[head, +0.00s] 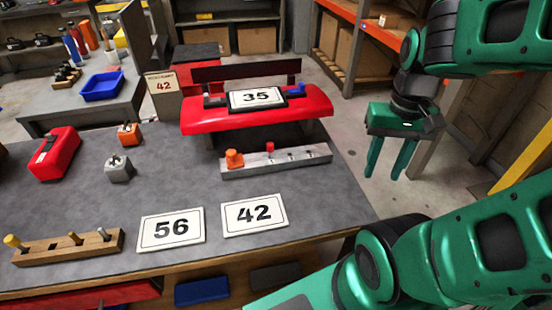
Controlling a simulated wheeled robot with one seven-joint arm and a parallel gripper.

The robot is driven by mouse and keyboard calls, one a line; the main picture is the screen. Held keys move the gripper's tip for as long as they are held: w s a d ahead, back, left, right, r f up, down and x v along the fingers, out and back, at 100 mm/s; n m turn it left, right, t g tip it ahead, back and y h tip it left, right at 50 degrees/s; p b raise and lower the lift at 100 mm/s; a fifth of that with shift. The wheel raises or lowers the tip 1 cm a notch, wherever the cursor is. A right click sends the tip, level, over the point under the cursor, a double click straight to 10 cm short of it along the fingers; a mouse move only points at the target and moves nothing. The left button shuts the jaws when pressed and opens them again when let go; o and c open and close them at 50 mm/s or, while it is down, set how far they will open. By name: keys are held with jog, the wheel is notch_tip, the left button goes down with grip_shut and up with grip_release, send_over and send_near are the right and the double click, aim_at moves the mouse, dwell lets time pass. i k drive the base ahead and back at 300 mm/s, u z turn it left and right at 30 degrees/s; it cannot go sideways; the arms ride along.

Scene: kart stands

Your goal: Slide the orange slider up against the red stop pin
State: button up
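The orange slider (234,159) sits at the left end of a grey metal rail (290,157) on the workbench. The red stop pin (270,148) stands upright on the same rail, to the right of the slider, with a gap between them. Further right the rail has several small holes or marks. My gripper (388,174) hangs to the right of the rail, past the bench's right edge. Its two green fingers point down and are apart, with nothing visible between them.
A red stand (312,106) with a "35" card is behind the rail. Cards "56" (171,229) and "42" (254,215) lie in front. A wooden tool block (70,247), a red box (54,153) and small blocks are left. Bench around the cards is clear.

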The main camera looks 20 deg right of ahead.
aim_at(233, 160)
jog(key=u, duration=0.15)
jog(key=k, duration=0.8)
jog(key=u, duration=0.65)
jog(key=i, duration=0.5)
jog(key=z, duration=0.05)
